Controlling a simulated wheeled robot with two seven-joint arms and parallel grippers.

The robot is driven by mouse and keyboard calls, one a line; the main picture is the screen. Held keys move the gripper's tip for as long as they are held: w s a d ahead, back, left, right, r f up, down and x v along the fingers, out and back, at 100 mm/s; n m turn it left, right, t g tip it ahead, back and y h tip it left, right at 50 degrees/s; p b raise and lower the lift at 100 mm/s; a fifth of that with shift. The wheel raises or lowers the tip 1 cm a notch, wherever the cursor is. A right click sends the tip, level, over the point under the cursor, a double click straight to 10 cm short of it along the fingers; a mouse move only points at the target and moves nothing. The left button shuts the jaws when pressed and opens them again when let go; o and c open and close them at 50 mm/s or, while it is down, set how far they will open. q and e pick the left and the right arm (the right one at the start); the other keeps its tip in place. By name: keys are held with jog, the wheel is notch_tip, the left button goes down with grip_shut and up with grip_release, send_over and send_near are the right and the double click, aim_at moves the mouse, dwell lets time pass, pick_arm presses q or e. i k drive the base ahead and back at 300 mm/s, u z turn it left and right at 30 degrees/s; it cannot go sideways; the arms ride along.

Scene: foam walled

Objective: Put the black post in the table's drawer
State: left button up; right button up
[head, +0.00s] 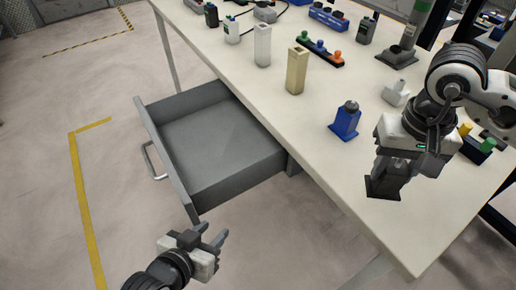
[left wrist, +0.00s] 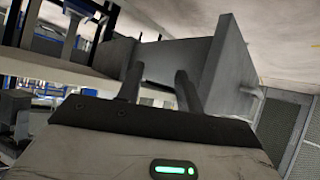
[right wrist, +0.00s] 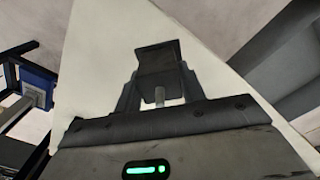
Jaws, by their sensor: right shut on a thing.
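The black post (head: 383,187) is held by my right gripper (head: 393,167) above or at the near right part of the white table; I cannot tell whether its base touches the top. In the right wrist view the dark post (right wrist: 158,62) sits between the two fingers, with a grey pin below its dark plate. The table's grey drawer (head: 168,162) is pulled open at the table's left side and looks empty. My left gripper (head: 212,234) is open and empty, just in front of the drawer's near corner. The drawer's grey panel (left wrist: 228,65) shows beyond its fingers in the left wrist view.
On the table (head: 270,104) stand a tan block (head: 297,70), a white block (head: 263,45), a blue block with a dark knob (head: 345,121) and a rack of coloured pegs (head: 320,49). A grey stand (head: 398,52) is further back.

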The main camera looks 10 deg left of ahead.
aim_at(218, 145)
jog(key=z, duration=0.7)
jog(key=k, duration=0.2)
jog(key=u, duration=1.95)
jog(key=i, duration=0.85)
jog(key=z, duration=0.05)
